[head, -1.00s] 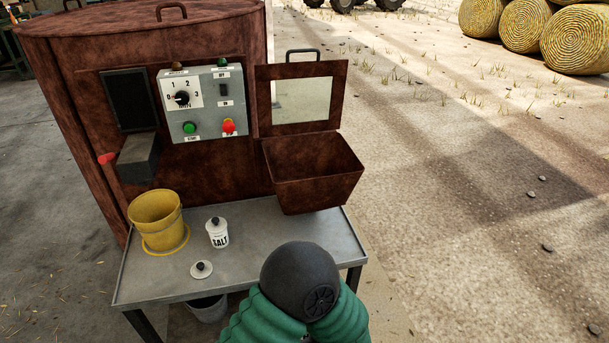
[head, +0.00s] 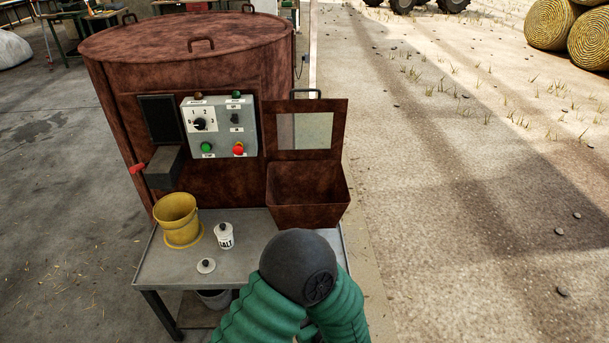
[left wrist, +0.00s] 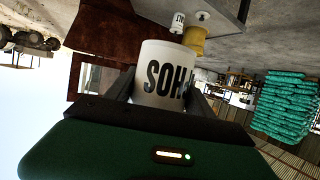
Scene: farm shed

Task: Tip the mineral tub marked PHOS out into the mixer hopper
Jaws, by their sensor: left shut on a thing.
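The white PHOS tub (left wrist: 161,58) is between the fingers of my left gripper (left wrist: 163,92) in the left wrist view. That gripper is shut on it. The wrist picture is upside down, and the black letters are inverted in it, with the P mostly hidden by a finger. The tub looks roughly upright. Its contents are not visible. The rusty brown mixer hopper (head: 306,215) is at the mixer's right front in the head view. Its hinged lid (head: 335,138) with a window stands raised. In the head view my arm hides the tub and left gripper. My right gripper is not in view.
On the metal table (head: 190,262) are a yellow bucket (head: 178,222), a white SALT tub (head: 224,237) and a loose white lid (head: 206,266). The mixer's control panel (head: 220,128) is left of the hopper. Open ground lies to the right.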

